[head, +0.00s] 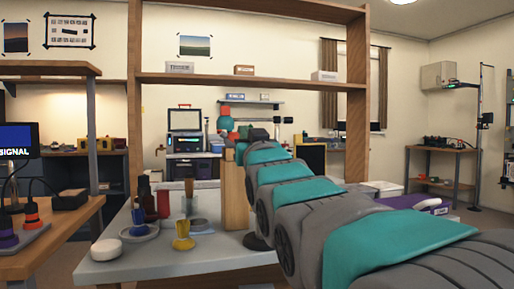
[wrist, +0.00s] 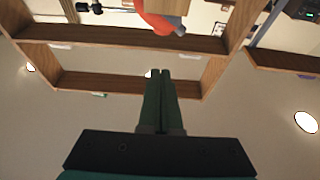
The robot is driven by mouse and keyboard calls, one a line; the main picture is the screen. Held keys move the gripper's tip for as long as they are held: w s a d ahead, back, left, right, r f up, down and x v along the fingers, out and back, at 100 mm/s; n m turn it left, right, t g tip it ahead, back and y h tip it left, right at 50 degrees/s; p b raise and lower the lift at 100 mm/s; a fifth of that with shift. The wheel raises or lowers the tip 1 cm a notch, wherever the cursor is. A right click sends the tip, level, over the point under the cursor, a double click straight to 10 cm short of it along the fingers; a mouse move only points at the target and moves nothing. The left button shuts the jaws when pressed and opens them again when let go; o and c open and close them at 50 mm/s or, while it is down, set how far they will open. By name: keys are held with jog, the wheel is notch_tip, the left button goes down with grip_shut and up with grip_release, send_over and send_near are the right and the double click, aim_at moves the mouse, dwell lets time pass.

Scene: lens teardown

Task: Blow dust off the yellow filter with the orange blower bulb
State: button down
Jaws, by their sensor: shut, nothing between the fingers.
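My gripper (wrist: 157,76) shows in the wrist view with its two green fingers together and nothing between them. An orange rounded thing with a grey tip (wrist: 156,17), which looks like the blower bulb, is at the top of the wrist view beside a tan block, apart from my fingers. In the head view small orange-red shapes (head: 226,125) show beyond the wooden post, but I cannot tell if they are the bulb. A yellow piece (head: 183,243), likely the filter, is at the front of the grey workbench (head: 150,268). Dust on it is too small to tell.
A wooden post (head: 235,200) stands beside my arm. A dark red cylinder (head: 163,204), a white round puck (head: 106,249) and dark bottles share the bench. A tall wooden shelf frame (head: 250,80) rises behind. A side table with cables is at left.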

jog(key=r+p, duration=0.1)
jog(key=p, duration=0.4)
jog(key=shift+w+r, duration=0.1)
jog(key=shift+r, duration=0.25)
jog(key=shift+f, duration=0.2)
notch_tip(320, 180, up, 3)
jog(key=p, duration=0.1)
send_over(235, 135)
jog(key=shift+s+d+f+p, duration=0.15)
jog(key=shift+s+f+p, duration=0.05)
jog(key=shift+f, duration=0.75)
jog(key=shift+s+d+f+p, duration=0.1)
jog(key=shift+s+f+p, duration=0.1)
jog(key=shift+f, duration=0.7)
